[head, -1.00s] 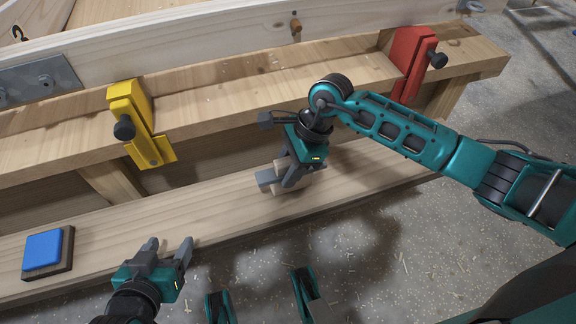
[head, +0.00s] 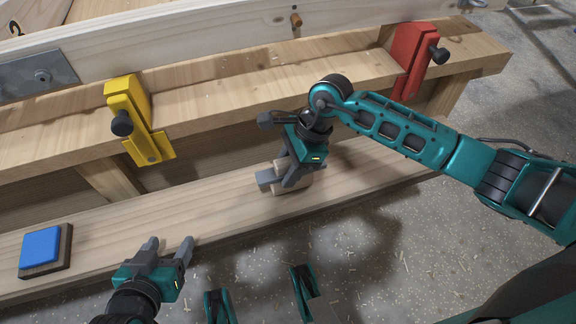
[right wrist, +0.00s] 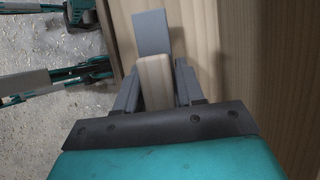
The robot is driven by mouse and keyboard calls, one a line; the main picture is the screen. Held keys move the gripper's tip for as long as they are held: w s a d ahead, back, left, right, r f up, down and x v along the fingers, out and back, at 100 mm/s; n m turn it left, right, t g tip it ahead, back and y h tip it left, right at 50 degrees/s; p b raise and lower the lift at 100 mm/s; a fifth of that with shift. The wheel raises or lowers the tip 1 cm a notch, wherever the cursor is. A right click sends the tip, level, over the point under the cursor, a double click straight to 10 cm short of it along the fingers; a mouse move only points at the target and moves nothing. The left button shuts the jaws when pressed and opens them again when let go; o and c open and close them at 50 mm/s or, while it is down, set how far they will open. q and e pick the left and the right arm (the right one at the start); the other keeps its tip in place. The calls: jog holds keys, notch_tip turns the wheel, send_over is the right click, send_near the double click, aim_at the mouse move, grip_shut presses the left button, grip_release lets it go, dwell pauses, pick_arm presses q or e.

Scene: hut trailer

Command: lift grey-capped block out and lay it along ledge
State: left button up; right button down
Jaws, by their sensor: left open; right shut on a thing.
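My right gripper (head: 292,180) is shut on the grey-capped block, low over the pale wooden ledge (head: 205,207). The block's grey cap (head: 265,177) points left in the head view. The right wrist view shows the block's wooden body (right wrist: 155,80) between the fingers, with the grey cap (right wrist: 151,32) beyond the fingertips. The fingers hide part of the block. I cannot tell whether it touches the ledge. My left gripper (head: 170,249) is open and empty at the ledge's front edge, right of the blue block.
A blue block (head: 41,246) on a dark base sits at the ledge's left end. A yellow clamp (head: 134,125) and a red clamp (head: 410,55) grip the bench beam (head: 230,88) behind. The ledge between the blue block and the held block is clear.

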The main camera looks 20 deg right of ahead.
pick_arm(q)
jog(key=shift+f+b, duration=0.35)
pick_arm(e)
jog(key=shift+f, duration=0.5)
pick_arm(q)
jog(key=shift+f, duration=0.1)
pick_arm(e)
jog(key=c, duration=0.6)
grip_release()
pick_arm(q)
jog(key=shift+w+d+r, duration=0.1)
jog(key=shift+d+r, duration=0.05)
jog(key=shift+r, duration=0.15)
pick_arm(e)
jog(key=shift+d+r, duration=0.2)
jog(key=shift+r, duration=0.3)
pick_arm(q)
notch_tip(320, 180, up, 4)
jog(key=p, duration=0.3)
jog(key=shift+f+p, duration=0.15)
jog(key=shift+p, duration=0.15)
pick_arm(e)
jog(key=v, duration=1.2)
jog(key=shift+s+a, duration=0.1)
